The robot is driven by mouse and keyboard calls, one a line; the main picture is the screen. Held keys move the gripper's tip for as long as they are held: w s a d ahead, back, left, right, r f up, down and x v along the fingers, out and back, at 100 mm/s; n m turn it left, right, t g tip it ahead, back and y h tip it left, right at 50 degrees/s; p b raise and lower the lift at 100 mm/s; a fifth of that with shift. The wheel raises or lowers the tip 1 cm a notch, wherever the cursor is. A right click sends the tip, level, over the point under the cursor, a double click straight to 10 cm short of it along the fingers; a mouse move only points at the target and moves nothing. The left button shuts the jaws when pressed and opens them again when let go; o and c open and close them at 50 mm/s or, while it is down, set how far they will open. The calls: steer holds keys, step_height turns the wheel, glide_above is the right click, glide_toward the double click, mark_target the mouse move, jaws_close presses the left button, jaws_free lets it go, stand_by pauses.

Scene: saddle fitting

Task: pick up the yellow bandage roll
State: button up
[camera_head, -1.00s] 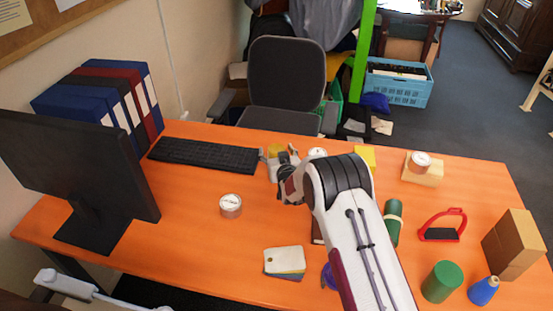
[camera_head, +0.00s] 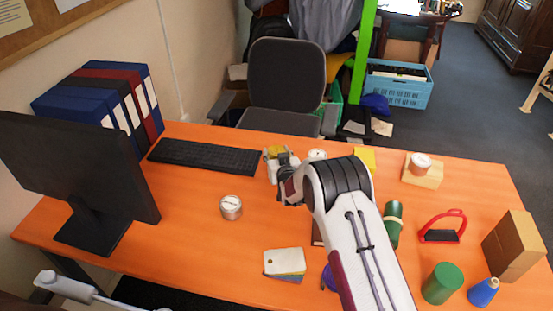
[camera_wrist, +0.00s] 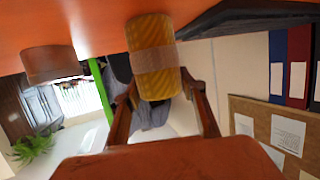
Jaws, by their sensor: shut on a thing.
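The yellow bandage roll (camera_wrist: 155,75) shows in the wrist view as a ribbed yellow cylinder with a pale band around its middle. My gripper (camera_wrist: 165,100) is shut on it, with one finger on each side. In the head view the roll (camera_head: 276,150) is a small yellow patch at the far side of the orange desk, partly hidden by my gripper (camera_head: 281,160). I cannot tell whether the roll touches the desk.
A keyboard (camera_head: 205,156) lies just left of my gripper. A white-lidded tin (camera_head: 317,155) stands close on its right. Another tin (camera_head: 231,208) stands nearer on the desk (camera_head: 185,230). A green roll (camera_head: 393,222) and red stirrup (camera_head: 442,235) are farther right.

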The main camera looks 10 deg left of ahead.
steer(key=shift+r, duration=5)
